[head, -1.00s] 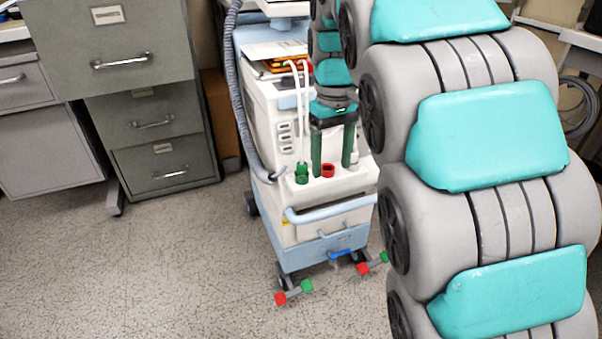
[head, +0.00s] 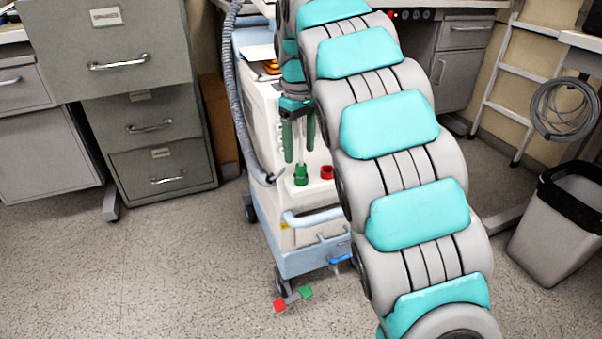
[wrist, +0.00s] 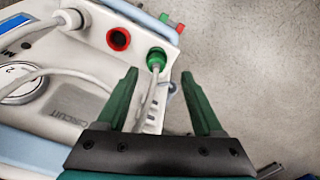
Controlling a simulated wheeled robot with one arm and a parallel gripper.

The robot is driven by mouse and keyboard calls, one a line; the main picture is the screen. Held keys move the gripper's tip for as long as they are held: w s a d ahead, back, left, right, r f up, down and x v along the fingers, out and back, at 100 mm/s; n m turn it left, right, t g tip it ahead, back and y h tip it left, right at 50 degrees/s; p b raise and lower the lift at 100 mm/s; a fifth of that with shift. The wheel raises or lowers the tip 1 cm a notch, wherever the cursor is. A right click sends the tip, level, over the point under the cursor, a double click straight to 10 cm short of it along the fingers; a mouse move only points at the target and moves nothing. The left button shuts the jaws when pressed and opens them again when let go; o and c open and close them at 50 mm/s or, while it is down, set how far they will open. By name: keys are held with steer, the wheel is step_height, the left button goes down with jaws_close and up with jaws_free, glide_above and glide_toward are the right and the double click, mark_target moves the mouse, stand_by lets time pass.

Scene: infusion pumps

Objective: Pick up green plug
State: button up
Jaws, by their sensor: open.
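The green plug (head: 301,176) sits upright on the front ledge of the white and blue cart (head: 290,236), and a pale tube rises from its top. In the wrist view the green plug (wrist: 156,58) appears in the gap between my fingertips, a little beyond them. My gripper (head: 299,158) is open, pointing down just above the plug, with dark green fingers on either side of the tube. In the wrist view my gripper (wrist: 160,75) holds nothing. Contact with the tube cannot be told.
A red port (head: 327,172) is just right of the plug. A grey corrugated hose (head: 237,110) runs down the cart's left side. Filing cabinets (head: 150,120) stand left, a bin (head: 558,230) right. Floor at the left front is clear.

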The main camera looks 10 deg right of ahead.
mark_target(301, 162)
steer(key=f, duration=0.5)
steer(key=shift+w+d, duration=0.1)
steer(key=shift+w, duration=0.2)
steer(key=shift+c, duration=0.2)
jaws_close()
